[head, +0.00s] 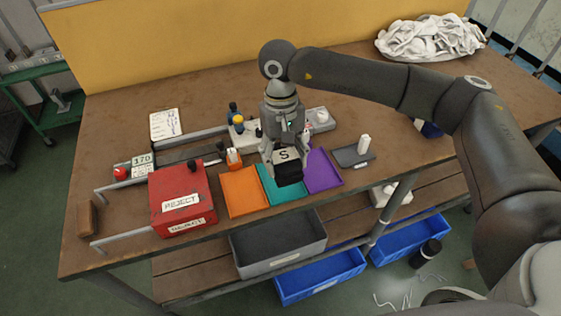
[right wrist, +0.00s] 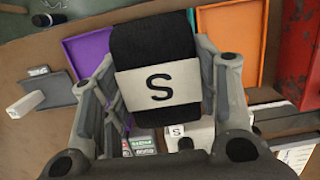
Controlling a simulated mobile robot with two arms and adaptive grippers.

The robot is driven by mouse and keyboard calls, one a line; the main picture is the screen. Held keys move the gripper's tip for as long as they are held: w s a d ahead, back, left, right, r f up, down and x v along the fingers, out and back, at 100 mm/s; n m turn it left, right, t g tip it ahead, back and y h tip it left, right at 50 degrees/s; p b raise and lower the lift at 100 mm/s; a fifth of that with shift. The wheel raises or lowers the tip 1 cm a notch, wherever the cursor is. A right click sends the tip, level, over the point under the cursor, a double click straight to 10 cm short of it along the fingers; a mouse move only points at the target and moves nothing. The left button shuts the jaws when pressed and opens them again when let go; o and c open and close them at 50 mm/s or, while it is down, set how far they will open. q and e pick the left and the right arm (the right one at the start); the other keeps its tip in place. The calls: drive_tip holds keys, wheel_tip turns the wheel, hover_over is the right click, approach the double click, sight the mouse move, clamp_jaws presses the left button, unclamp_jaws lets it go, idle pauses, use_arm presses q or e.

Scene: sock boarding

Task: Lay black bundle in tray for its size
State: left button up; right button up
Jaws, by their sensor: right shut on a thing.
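My right gripper (head: 286,154) is shut on the black bundle (head: 288,174), which has a white band marked "S". In the right wrist view the bundle (right wrist: 150,45) sits between the two fingers with the letter facing the camera. In the head view it is over the teal tray (head: 285,195) and hides part of it; I cannot tell whether it touches. The orange tray (head: 242,192) lies to the left of the teal one and the purple tray (head: 324,172) to the right. No bundle shows in the orange or purple tray. My left gripper is out of view.
A red reject box (head: 183,204) stands left of the trays. A grey holder with a white block (head: 364,144) lies to the right. Small bottles (head: 236,118) stand behind. A white cloth pile (head: 430,38) is at the back right. A grey bin (head: 282,262) is below the table edge.

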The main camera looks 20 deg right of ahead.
drive_tip(key=shift+w+a+f, duration=0.15)
drive_tip(key=shift+w+f, duration=0.8)
drive_tip(key=shift+f, duration=0.2)
wheel_tip(320, 180, down, 3)
drive_tip(key=shift+p, duration=0.8)
drive_tip(key=shift+w+f, duration=0.1)
drive_tip(key=shift+f+b, duration=0.15)
drive_tip(key=shift+b, duration=0.15)
drive_tip(key=o, duration=1.2)
drive_tip(key=shift+c, duration=0.2)
